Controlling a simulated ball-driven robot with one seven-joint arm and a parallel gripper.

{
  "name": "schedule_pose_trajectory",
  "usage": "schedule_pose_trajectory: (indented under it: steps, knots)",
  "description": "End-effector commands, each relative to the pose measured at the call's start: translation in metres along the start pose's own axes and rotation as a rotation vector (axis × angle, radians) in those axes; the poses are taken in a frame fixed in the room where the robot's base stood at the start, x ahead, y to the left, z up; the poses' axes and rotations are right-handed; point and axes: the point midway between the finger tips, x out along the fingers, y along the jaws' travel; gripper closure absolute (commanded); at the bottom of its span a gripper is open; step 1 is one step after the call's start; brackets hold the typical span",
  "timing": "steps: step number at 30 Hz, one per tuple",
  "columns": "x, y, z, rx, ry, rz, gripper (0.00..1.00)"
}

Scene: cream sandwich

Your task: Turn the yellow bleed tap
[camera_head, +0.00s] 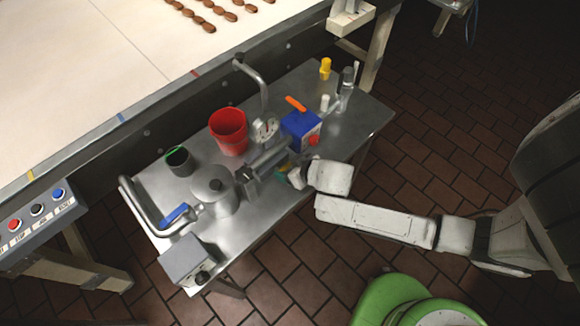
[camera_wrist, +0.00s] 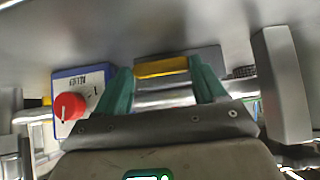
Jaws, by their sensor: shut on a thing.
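The yellow bleed tap (camera_wrist: 162,69) shows as a yellow bar across the upper middle of the wrist view, against a grey metal block or pipe. The teal fingers of my gripper (camera_wrist: 161,80) stand on either side of it, closed on it. In the head view my gripper (camera_head: 284,172) is low at the pump pipework on the steel cart. My wrist and the pipes hide most of the tap there, and its turn angle cannot be told.
A blue box (camera_head: 296,124) with a red knob (camera_wrist: 69,107) stands close beside my gripper. A red cup (camera_head: 229,132), a dark green-rimmed cup (camera_head: 180,161) and a yellow-capped bottle (camera_head: 325,69) are on the steel cart (camera_head: 352,130). A conveyor (camera_head: 70,75) runs behind.

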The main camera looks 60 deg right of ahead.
Motion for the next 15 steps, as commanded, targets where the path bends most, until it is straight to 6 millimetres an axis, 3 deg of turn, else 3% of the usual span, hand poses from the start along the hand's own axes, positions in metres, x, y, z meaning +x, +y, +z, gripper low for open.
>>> schedule_pose_trajectory:
  steps: [3,15]
  knots:
    - [-0.0001,0.0,0.0,0.0,0.0,0.0,0.6]
    - [-0.0008,-0.0029,-0.0003,-0.058,0.001,0.062,0.6]
